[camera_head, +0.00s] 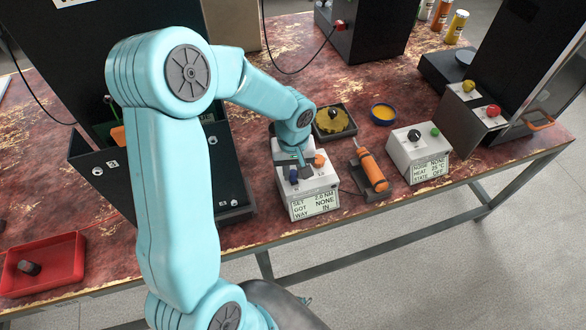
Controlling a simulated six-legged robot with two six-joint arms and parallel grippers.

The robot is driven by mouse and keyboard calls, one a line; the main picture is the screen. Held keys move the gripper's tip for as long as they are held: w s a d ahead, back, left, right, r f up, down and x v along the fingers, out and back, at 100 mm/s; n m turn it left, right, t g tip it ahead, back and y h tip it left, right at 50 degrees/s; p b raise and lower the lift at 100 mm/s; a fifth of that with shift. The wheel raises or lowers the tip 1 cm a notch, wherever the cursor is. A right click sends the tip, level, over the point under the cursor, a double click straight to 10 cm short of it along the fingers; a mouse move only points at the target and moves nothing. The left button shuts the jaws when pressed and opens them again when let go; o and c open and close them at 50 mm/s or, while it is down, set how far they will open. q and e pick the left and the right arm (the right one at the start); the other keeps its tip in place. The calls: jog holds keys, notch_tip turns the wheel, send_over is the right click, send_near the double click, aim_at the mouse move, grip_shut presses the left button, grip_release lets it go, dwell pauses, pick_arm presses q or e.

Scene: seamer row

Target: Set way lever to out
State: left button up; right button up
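A white control box (322,187) stands near the front edge of the table. Its display (314,205) reads SET 2.0 NM, GOT NONE, WAY IN. A blue knob (293,175) and an orange knob (319,160) show on its top; I cannot tell which belongs to the way lever. My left gripper (290,160) is over the back left part of the box, pointing down, close behind the blue knob. The arm and gripper hide part of the box top. Whether its fingers are open or touch anything is too small to tell. My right gripper is not in view.
An orange screwdriver-like tool (372,169) rests in a dark holder right of the box. Another white box (420,157) stands farther right. A tray with a yellow disc (333,121) and a yellow-filled bowl (382,113) are behind. A red tray (42,264) is far left.

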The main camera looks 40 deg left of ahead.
pick_arm(q)
grip_shut()
jog(key=shift+w+a+r+p, duration=0.1)
jog(key=shift+w+a, duration=0.3)
jog(key=shift+a, duration=0.3)
jog(key=shift+w+a+p, duration=0.1)
jog(key=shift+w+a, duration=0.3)
jog(key=shift+a, duration=0.35)
jog(key=shift+w+a+r+p, duration=0.1)
jog(key=shift+w+a, duration=0.3)
jog(key=shift+a, duration=0.3)
jog(key=o, duration=0.6)
grip_release()
jog(key=shift+f, duration=0.1)
notch_tip(320, 180, up, 16)
jog(key=shift+r, duration=0.15)
jog(key=shift+s, duration=0.1)
